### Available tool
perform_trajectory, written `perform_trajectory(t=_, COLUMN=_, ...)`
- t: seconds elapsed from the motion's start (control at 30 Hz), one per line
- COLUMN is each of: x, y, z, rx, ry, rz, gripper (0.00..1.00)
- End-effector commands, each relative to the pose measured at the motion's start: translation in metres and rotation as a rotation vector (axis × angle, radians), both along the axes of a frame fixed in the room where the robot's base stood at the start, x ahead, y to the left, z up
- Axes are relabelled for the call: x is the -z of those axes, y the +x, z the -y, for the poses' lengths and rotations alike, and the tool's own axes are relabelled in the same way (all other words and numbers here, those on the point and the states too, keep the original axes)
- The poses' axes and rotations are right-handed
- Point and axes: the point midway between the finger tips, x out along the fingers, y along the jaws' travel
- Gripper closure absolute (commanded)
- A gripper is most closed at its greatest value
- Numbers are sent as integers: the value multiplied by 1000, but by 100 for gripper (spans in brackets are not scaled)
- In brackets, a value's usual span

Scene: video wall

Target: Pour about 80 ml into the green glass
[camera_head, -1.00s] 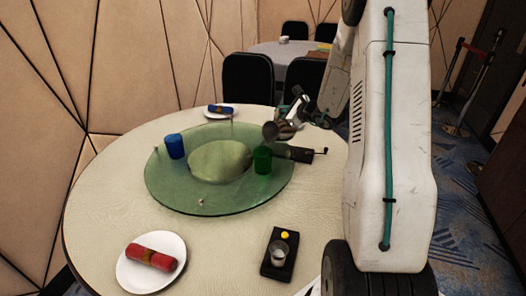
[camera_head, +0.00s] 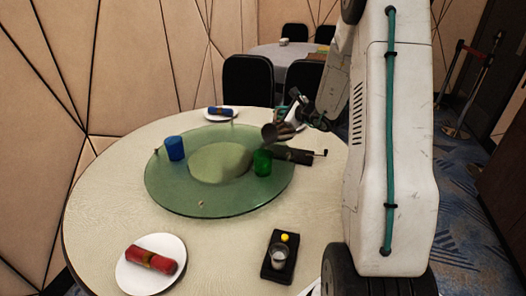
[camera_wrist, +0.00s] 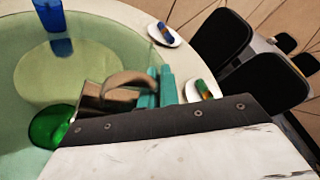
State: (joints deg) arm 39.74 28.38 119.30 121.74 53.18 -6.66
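The green glass (camera_head: 262,162) stands upright near the right side of the green glass turntable (camera_head: 190,204). In the wrist view the green glass (camera_wrist: 50,128) is at lower left, partly hidden by my wrist. A grey metal jug (camera_head: 275,132) hangs above and slightly right of it, tilted with its mouth to the left. My gripper (camera_head: 298,112) is behind the jug. In the wrist view my gripper's teal fingers (camera_wrist: 158,86) are shut on the curved handle of the jug (camera_wrist: 92,96). No stream or liquid level can be made out.
A blue glass (camera_head: 175,148) stands at the turntable's left. A dark device (camera_head: 296,156) lies just right of the green glass. Plates with a red roll (camera_head: 151,260) and a blue roll (camera_head: 220,112) sit on the table. A black tray (camera_head: 279,267) with a small cup is in front.

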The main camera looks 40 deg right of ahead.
Motion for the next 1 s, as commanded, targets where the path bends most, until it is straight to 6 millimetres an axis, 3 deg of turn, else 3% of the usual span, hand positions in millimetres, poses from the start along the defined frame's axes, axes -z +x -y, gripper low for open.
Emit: perform_trajectory(t=1.0, x=-6, y=-3, z=-11, rx=-3, ry=-58, rz=17, gripper=100)
